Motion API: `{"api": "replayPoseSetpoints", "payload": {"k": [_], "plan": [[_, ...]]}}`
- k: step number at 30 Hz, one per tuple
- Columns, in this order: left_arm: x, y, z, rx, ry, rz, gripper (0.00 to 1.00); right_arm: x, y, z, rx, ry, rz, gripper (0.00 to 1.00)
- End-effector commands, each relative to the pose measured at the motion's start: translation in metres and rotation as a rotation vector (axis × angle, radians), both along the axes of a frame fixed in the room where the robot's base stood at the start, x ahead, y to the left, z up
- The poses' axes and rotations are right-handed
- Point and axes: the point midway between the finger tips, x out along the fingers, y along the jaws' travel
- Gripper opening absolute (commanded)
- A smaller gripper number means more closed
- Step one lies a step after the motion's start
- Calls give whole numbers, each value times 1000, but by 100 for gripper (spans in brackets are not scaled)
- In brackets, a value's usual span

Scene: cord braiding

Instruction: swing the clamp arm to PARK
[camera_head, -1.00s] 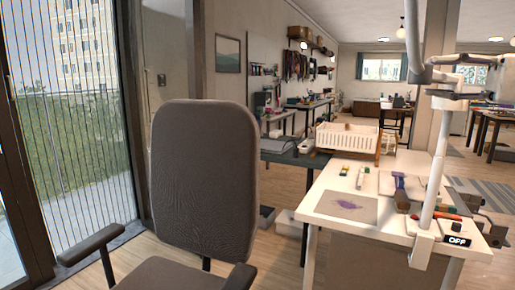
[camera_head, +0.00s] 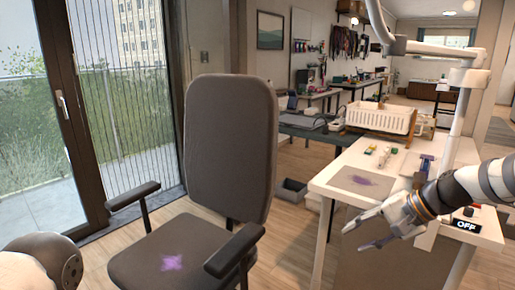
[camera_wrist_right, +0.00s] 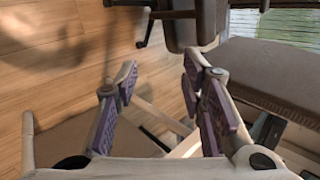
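A white post (camera_head: 457,128) stands at the right side of the white worktable, with a jointed white arm (camera_head: 432,48) reaching left from its top. I cannot tell whether this is the clamp arm or a lamp arm. No PARK marking is readable; a black label reading OFF (camera_head: 466,226) is at the table's front right. My right gripper (camera_head: 361,237) is in front of the table's front edge, below and left of the post, empty. In the right wrist view its purple-padded fingers (camera_wrist_right: 160,72) are spread apart. My left gripper is out of view.
The white worktable (camera_head: 335,188) carries a mat (camera_head: 362,181) and small coloured items. A grey office chair (camera_head: 232,150) stands left of it, with a purple star patch on its seat. A white basket (camera_head: 381,117) is behind. Floor between chair and table is open.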

Motion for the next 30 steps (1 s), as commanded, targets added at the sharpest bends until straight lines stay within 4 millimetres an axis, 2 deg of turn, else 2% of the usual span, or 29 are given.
{"api": "replayPoseSetpoints", "payload": {"k": [1, 3, 5, 6, 8, 9, 11, 12, 15, 18, 19, 21, 23, 30], "plan": [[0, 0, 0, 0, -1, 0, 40, -23, 16, -43, -63, 58, 34, 37], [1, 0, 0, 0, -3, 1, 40, -60, 31, -100, -162, 123, 83, 37], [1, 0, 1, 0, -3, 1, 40, -100, 41, -144, -244, 174, 137, 37], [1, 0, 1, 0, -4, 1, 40, -130, 46, -171, -298, 204, 177, 37], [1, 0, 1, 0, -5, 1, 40, -180, 52, -205, -375, 248, 248, 37], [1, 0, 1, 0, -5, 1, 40, -215, 54, -223, -423, 272, 303, 37], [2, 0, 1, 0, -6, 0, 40, -271, 55, -244, -489, 305, 390, 37], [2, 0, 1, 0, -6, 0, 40, -309, 54, -252, -527, 323, 454, 37], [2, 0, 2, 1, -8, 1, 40, -393, 50, -256, -595, 353, 606, 37], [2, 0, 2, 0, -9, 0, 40, -450, 45, -246, -627, 364, 723, 37], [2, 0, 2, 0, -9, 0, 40, -461, 44, -243, -632, 365, 748, 37], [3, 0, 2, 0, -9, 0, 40, -478, 42, -236, -639, 364, 786, 37], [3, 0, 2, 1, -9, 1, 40, -485, 42, -233, -640, 363, 802, 37], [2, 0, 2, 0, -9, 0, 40, -485, 42, -233, -641, 361, 802, 37]]}}
